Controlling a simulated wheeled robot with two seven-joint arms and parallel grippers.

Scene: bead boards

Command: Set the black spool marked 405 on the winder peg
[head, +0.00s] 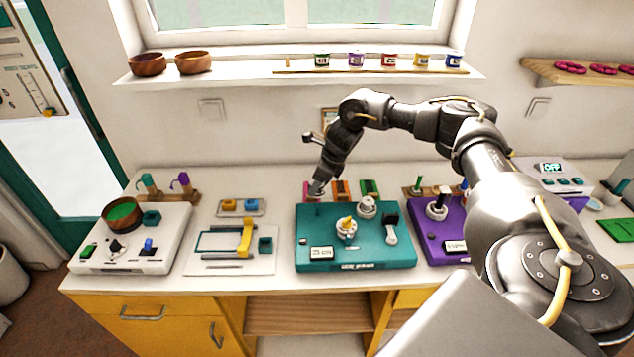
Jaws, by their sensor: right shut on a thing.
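My right gripper (317,191) reaches down over the back left of the teal board (309,230). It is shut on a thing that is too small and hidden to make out. A small dark upright piece (318,211) stands on the board just below the gripper. The board also carries a white round piece with a yellow top (346,229), a pale knob (366,207) and a black-topped lever (390,229). I cannot tell which part is the winder peg, and no 405 mark is readable. My left gripper is not in view.
Pink, orange (341,190) and green (370,188) blocks stand behind the teal board. A purple board (432,244) is to its right, partly behind my arm. A white board with a yellow bar (245,237) and a white box with a bowl (122,215) are to its left.

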